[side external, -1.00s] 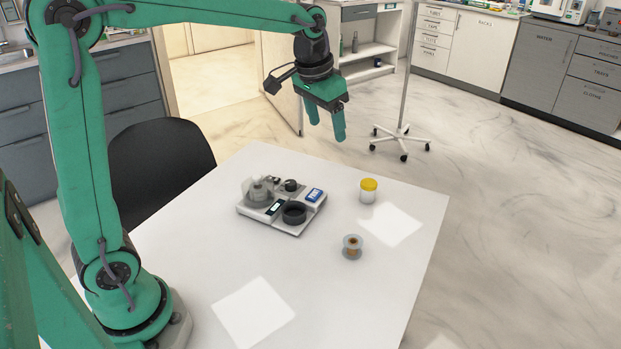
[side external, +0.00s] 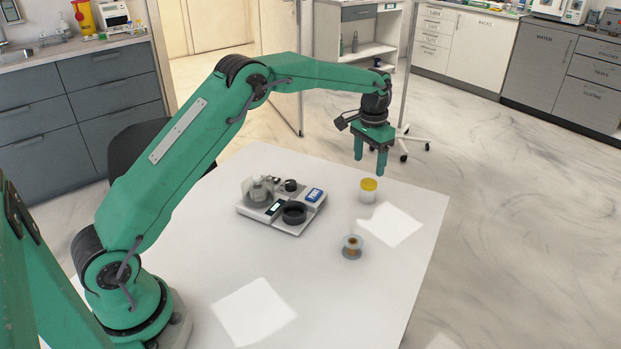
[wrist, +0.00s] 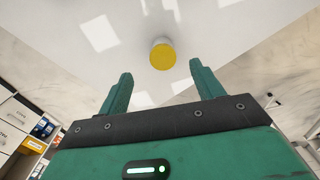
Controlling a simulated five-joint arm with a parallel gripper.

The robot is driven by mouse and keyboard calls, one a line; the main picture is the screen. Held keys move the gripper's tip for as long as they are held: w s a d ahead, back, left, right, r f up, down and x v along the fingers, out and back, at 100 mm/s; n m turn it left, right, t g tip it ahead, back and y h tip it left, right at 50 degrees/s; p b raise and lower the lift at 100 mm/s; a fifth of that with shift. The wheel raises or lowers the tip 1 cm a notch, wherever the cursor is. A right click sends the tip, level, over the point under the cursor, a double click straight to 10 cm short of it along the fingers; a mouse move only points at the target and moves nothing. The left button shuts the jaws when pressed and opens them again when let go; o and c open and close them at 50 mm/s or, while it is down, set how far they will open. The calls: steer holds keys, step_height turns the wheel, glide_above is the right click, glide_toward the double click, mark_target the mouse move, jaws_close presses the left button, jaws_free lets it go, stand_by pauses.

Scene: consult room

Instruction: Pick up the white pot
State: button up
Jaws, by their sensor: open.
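The white pot (side external: 367,196) stands upright on the white table and has a yellow lid. In the wrist view its yellow lid (wrist: 162,57) shows beyond the fingertips, roughly midway between them, with a little of the white side behind it. My gripper (side external: 371,168) is open and empty, pointing down just above the pot, its fingertips a little higher than the lid. In the wrist view my gripper's two green fingers (wrist: 160,70) are spread apart. Nothing hides the pot in either view.
A grey tray (side external: 294,230) with a tape dispenser, a dark round dish and a small blue box stands left of the pot. A spool (side external: 352,246) stands in front of the pot. The table's (side external: 330,300) front part is clear apart from bright patches.

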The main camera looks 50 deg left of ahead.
mark_target(369, 183)
steer(key=shift+w+a+f, duration=0.1)
steer(key=shift+w+f, duration=0.2)
steer(key=shift+f, duration=0.45)
steer(key=shift+w+f, duration=0.3)
steer(key=shift+f, duration=4.3)
steer(key=c, duration=1)
